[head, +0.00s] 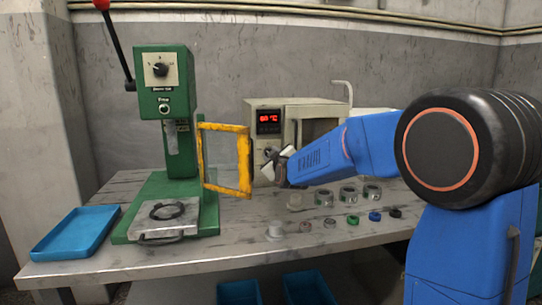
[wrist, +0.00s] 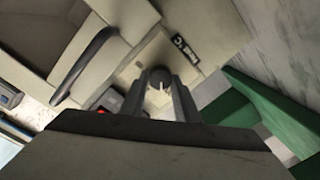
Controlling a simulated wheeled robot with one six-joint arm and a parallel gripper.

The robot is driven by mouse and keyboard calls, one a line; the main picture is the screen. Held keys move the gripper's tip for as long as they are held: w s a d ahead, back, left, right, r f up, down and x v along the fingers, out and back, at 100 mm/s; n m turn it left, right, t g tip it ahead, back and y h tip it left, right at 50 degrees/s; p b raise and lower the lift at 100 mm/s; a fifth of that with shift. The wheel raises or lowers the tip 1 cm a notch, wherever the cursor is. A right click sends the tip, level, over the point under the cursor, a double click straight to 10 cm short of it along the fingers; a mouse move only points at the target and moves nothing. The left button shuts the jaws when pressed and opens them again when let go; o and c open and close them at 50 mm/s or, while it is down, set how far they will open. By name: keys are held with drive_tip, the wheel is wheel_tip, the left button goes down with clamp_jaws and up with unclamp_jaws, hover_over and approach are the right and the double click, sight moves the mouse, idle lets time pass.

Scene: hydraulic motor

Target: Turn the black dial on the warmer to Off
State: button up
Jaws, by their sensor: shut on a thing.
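The beige warmer (head: 258,178) stands at the back of the table, with a red-lit display (head: 269,121) on its front panel. My gripper (head: 277,163) is at the panel below this display. In the wrist view the black dial (wrist: 160,75) sits between the two fingertips of my gripper (wrist: 160,88), which is shut on it. A pale pointer mark shows on the dial. A small dark label (wrist: 186,49) is on the panel beside it, too small to read surely. In the head view my gripper largely hides the dial.
A green press (head: 167,85) with a yellow-framed guard (head: 202,160) stands left of the warmer, the guard close to my gripper. Several small rings and parts (head: 324,198) lie on the table (head: 190,256) in front. A blue tray (head: 75,232) is at the left.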

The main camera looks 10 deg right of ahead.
drive_tip(key=shift+a+n, duration=0.1)
drive_tip(key=shift+n, duration=1.9)
drive_tip(key=shift+f, duration=0.1)
drive_tip(key=o, duration=1)
drive_tip(key=shift+o, duration=0.2)
drive_tip(key=s+r, duration=0.1)
drive_tip(key=s, duration=1.6)
drive_tip(key=shift+s, duration=0.2)
